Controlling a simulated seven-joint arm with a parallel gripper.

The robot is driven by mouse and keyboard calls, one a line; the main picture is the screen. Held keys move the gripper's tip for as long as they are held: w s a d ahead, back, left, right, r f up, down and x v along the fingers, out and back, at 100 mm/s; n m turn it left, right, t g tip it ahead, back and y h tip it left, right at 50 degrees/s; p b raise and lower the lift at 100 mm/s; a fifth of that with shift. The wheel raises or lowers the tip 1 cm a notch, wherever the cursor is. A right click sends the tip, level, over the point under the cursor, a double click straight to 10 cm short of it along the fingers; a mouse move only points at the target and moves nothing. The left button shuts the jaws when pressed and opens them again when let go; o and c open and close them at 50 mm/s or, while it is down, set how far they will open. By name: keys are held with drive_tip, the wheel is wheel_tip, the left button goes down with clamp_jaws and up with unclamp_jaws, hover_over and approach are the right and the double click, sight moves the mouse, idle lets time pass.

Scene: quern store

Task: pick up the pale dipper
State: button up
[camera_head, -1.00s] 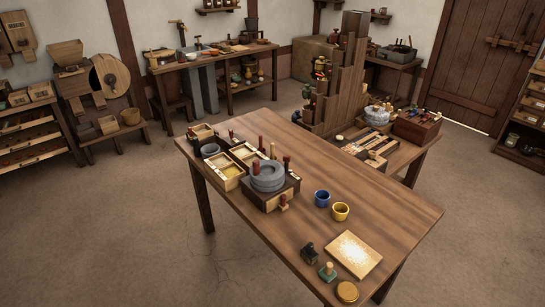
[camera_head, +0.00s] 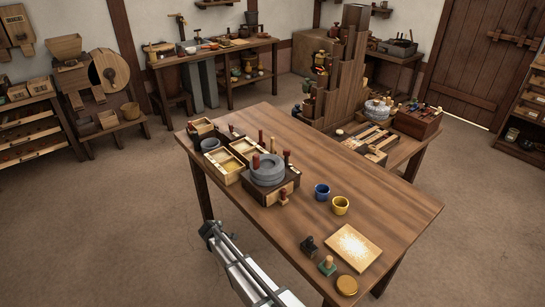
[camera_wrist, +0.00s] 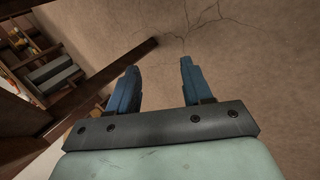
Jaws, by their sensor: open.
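I cannot pick out a pale dipper for sure in either view; the small handled things around the grey quern (camera_head: 268,172) are too small to tell apart. The quern sits on a dark wooden box on the long table (camera_head: 385,205). Pale wooden trays (camera_head: 226,168) stand to its left, and a grey bowl (camera_head: 210,144) stands behind them. In the wrist view, my gripper (camera_wrist: 158,68) is open, with two blue fingers apart and nothing between them. Bare floor shows beyond the fingers. In the head view, my arm rises from the bottom edge, in front of the table's near left side.
A pale speckled board (camera_head: 353,247), a green stamp (camera_head: 327,266), a black piece (camera_head: 309,245) and a round lid (camera_head: 347,285) lie near the front. The table's right part is clear.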

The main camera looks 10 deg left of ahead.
drive_tip(key=w+a+r+n+t+y, duration=0.1)
drive_tip(key=w+a+r+y, duration=0.1)
drive_tip(key=w+a+r, duration=0.7)
drive_tip(key=w+a+r+n+t+y, duration=0.1)
drive_tip(key=w+a+r+t+y, duration=0.15)
drive_tip(key=a+r, duration=0.7)
drive_tip(key=w+a+r+n+t+y, duration=0.1)
drive_tip(key=w+a+r, duration=0.45)
drive_tip(key=r, duration=0.95)
drive_tip(key=w+d+r, duration=0.2)
drive_tip(key=w+r, duration=0.2)
drive_tip(key=r, duration=0.2)
wheel_tip(320, 180, up, 3)
drive_tip(key=m+g+h, duration=0.4)
drive_tip(key=g+h, duration=0.2)
drive_tip(key=g, duration=0.5)
hover_over(273, 146)
drive_tip(key=shift+w, duration=0.4)
drive_tip(key=shift+s+d+g, duration=0.1)
drive_tip(key=shift+d+g, duration=0.1)
drive_tip(key=shift+g, duration=0.05)
drive_tip(key=shift+f, duration=0.3)
wheel_tip(273, 146, down, 8)
drive_tip(key=shift+r, duration=0.1)
drive_tip(key=shift+a+f, duration=0.15)
drive_tip(key=shift+f, duration=1.2)
drive_tip(key=shift+a+f, duration=0.15)
drive_tip(key=shift+f, duration=1.2)
